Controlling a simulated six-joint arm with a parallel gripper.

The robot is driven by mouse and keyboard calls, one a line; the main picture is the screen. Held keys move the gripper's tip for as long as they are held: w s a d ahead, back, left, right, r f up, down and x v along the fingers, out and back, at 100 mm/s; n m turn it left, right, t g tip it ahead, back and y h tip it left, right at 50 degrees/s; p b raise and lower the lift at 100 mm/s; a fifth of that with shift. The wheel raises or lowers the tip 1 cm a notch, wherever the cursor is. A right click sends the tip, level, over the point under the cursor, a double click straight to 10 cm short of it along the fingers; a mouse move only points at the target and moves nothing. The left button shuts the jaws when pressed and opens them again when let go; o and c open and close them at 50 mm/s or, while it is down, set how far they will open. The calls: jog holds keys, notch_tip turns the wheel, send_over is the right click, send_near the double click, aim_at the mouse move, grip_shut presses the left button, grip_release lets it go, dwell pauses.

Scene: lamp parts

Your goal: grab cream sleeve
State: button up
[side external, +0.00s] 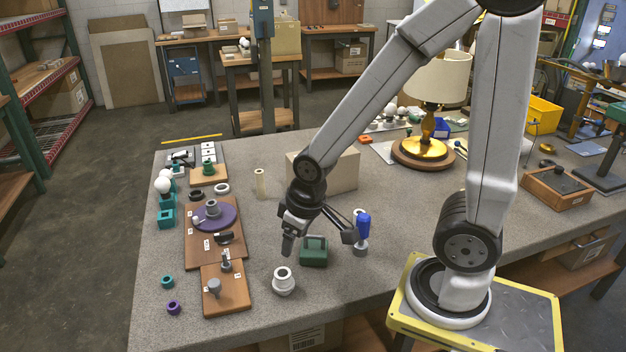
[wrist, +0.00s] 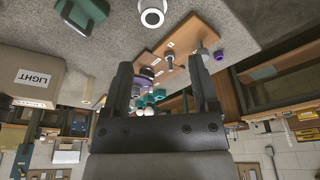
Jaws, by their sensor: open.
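The cream sleeve (side external: 261,183) is a slim upright tube on the grey table, left of the cardboard box in the side view. In the wrist view the cream sleeve (wrist: 88,90) shows small, beside the box and outside the left finger. My gripper (side external: 319,240) is open and empty above the table, in front of the box, apart from the sleeve and nearer the camera. In the wrist view my gripper (wrist: 163,75) has its fingers spread, with distant parts visible between them.
The cardboard box (side external: 335,172) stands behind my gripper. A green block (side external: 314,251), a white ringed part (side external: 284,281) and a blue-handled tool (side external: 362,232) are close by. Wooden boards (side external: 230,255) with lamp parts lie left. A lamp (side external: 430,120) stands behind.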

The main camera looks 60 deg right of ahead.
jog(key=w+d+m+t, duration=0.2)
jog(key=w, duration=0.7)
jog(key=m+t+h, duration=0.4)
jog(key=m+h, duration=0.4)
jog(key=h, duration=0.2)
send_near(260, 175)
jog(key=x, duration=0.5)
jog(key=shift+w+a, duration=0.25)
jog(key=shift+a, duration=0.05)
jog(key=shift+d+f, duration=0.15)
jog(key=shift+d, duration=0.3)
jog(key=shift+x, duration=1.2)
jog(key=shift+d+f, duration=0.1)
